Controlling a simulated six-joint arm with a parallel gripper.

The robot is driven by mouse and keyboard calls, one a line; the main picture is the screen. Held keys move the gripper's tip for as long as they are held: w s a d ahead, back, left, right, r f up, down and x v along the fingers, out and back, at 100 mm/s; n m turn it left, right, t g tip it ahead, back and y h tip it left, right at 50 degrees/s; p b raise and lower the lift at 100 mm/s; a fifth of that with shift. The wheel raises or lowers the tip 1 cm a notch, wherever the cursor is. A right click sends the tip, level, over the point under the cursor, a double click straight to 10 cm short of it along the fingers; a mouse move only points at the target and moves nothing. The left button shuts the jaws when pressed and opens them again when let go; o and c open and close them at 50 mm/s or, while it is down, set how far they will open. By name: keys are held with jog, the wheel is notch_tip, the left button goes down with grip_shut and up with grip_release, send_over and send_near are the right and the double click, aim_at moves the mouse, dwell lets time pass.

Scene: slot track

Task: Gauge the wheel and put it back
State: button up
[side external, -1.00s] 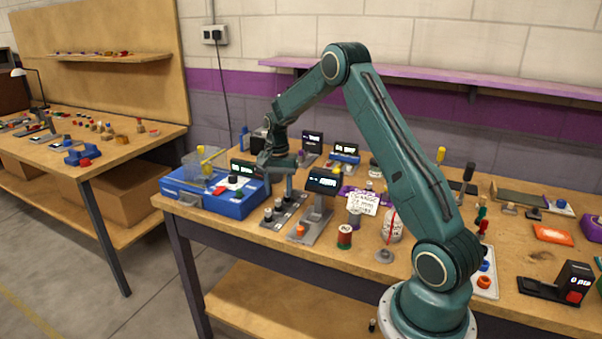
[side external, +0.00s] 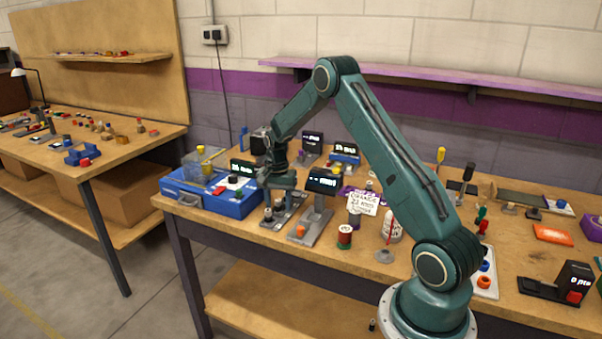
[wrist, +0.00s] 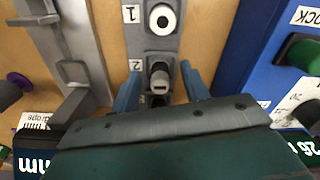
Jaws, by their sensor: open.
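A grey slot track (side external: 284,212) lies on the bench, with slots marked 1 and 2 in the wrist view (wrist: 145,50). Slot 1 holds a round piece with a white ring and dark centre (wrist: 163,19). A grey, round-topped piece (wrist: 159,78) stands by mark 2. I cannot tell which piece is the wheel. My gripper (side external: 277,194) points down over the track; in the wrist view its open blue fingers (wrist: 160,92) are on either side of the grey piece. A gauge stand (side external: 315,222) with a lit display is to the right, with an orange piece (side external: 300,231) at its base.
A blue box (side external: 222,199) with a dark knob stands left of the track. A red-and-green spool (side external: 345,236), a handwritten card (side external: 364,202) and a white bottle (side external: 392,226) stand right of the gauge. The gauge stand is close beside my gripper.

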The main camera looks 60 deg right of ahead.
aim_at(278, 199)
grip_shut()
jog(key=shift+r, duration=0.15)
dwell(0.4)
notch_tip(278, 199, up, 20)
dwell(0.6)
dwell(0.4)
